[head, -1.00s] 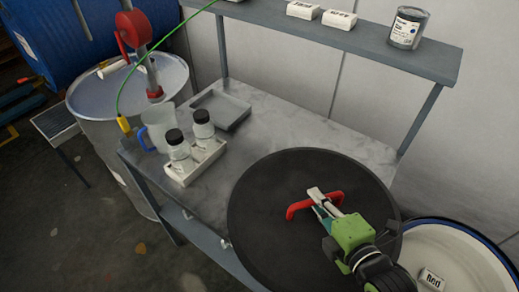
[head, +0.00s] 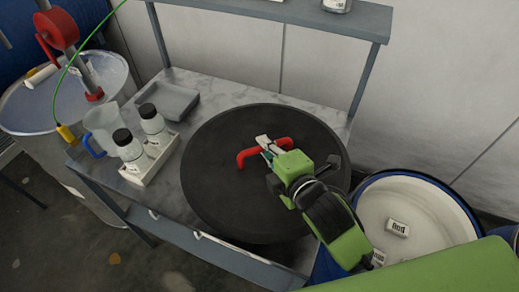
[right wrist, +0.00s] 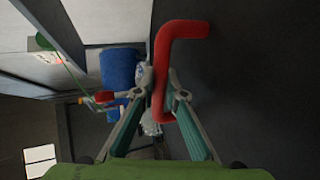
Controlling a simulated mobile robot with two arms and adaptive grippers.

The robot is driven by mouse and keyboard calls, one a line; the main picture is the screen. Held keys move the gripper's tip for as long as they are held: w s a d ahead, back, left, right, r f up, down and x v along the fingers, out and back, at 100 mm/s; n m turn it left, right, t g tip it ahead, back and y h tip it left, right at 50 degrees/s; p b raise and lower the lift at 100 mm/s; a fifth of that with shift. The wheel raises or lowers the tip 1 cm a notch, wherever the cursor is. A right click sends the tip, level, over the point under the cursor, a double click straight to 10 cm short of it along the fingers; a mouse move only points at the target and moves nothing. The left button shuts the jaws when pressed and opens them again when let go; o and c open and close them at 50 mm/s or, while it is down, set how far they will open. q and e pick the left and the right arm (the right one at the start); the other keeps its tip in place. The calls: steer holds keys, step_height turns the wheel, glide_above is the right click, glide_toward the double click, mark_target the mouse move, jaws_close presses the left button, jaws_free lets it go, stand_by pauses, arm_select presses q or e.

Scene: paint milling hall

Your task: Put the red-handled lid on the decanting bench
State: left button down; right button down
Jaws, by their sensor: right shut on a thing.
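The large round black lid (head: 222,190) is over the right part of the decanting bench (head: 218,86), level or nearly so. Its front edge overhangs the bench front. I cannot tell whether it touches the top. My right gripper (head: 266,147) is shut on the lid's red handle (head: 246,158). In the right wrist view, the red handle (right wrist: 180,30) passes between the fingertips (right wrist: 161,84), with the dark lid (right wrist: 250,90) beside it. My left gripper is not in view.
A white carrier (head: 157,174) with two black-capped bottles stands left of the lid, near a jug (head: 103,125) and a grey tray (head: 172,100). A shelf (head: 300,13) spans the bench's back. An open drum (head: 450,215) stands right; a drum with a red-topped stirrer (head: 57,28) stands left.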

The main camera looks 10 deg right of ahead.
steer(key=w+f, duration=0.4)
steer(key=w+d+f, duration=0.1)
steer(key=w+f, duration=0.1)
steer(key=w, duration=0.1)
steer(key=shift+w+f+p, duration=0.1)
steer(key=shift+f+p, duration=0.2)
steer(key=shift+f, duration=0.05)
steer(key=shift+a+f+p, duration=0.1)
steer(key=shift+f+p, duration=0.3)
steer(key=shift+f, duration=1.05)
steer(key=c, duration=2.1)
jaws_free()
steer(key=shift+f, duration=0.15)
steer(key=shift+s, duration=0.2)
steer(key=b+v, duration=0.1)
steer(key=v, duration=1.1)
steer(key=shift+b, duration=0.3)
